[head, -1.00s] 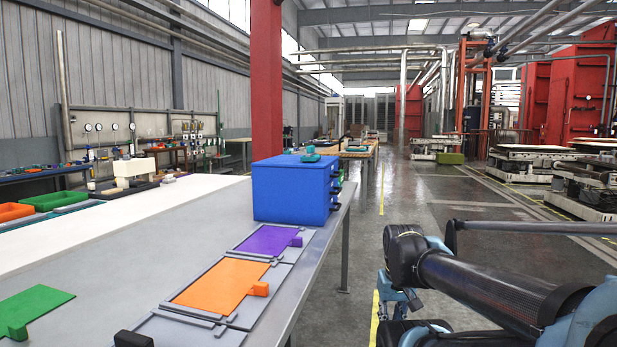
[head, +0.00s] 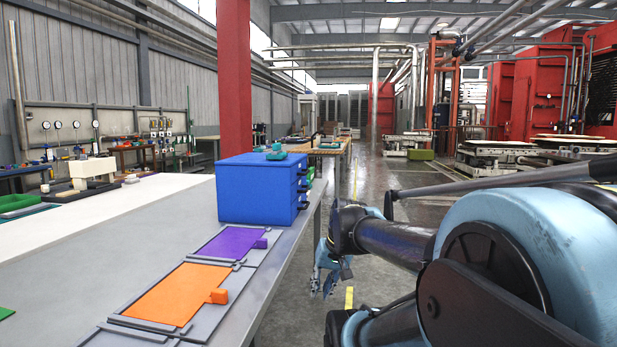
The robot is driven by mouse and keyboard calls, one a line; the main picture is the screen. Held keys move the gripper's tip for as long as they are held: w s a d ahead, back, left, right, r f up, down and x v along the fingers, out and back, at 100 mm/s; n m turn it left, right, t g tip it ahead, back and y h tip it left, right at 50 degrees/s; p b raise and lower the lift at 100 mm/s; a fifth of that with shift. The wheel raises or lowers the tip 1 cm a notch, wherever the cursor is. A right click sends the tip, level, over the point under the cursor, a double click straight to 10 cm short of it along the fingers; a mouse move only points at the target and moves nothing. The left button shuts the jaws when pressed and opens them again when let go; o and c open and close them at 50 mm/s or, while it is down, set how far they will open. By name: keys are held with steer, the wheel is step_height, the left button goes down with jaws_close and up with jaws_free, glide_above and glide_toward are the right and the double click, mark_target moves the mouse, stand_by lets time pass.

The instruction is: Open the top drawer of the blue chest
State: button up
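The blue chest (head: 251,191) stands on the right edge of the grey table, with its drawer fronts facing right toward the aisle. Dark handles show on that side, one above another; the top drawer's handle (head: 302,167) is near the upper edge. The drawers look shut, though I see their fronts only at a steep angle. My gripper (head: 323,281) hangs low over the aisle, to the right of the table edge and below the chest's level. It is apart from the chest. Its fingers are small and partly hidden by my arm, so its opening is unclear.
Teal items (head: 277,152) lie on top of the chest. A purple plate (head: 234,241) and an orange plate (head: 178,293) lie in grey frames along the table in front of it. A wooden-topped table (head: 322,146) stands behind. The aisle floor to the right is open.

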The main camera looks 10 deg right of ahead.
steer(key=w+a+r+m+t+y, duration=0.2)
steer(key=w+r+t+y, duration=0.1)
steer(key=w+r, duration=0.65)
steer(key=w+d+r+m+t+y, duration=0.1)
steer(key=w+d+r+m+t, duration=0.3)
steer(key=w+d+r, duration=0.6)
steer(key=w+d+r+m+t+y, duration=0.1)
steer(key=w+d+r+m+t, duration=0.35)
steer(key=w, duration=1.05)
steer(key=a+r+x, duration=0.1)
steer(key=r+x, duration=0.1)
steer(key=x, duration=1.5)
steer(key=shift+f, duration=0.25)
steer(key=shift+s+a+n, duration=0.1)
steer(key=shift+n, duration=0.15)
steer(key=shift+c, duration=0.6)
jaws_close()
steer(key=shift+s, duration=0.1)
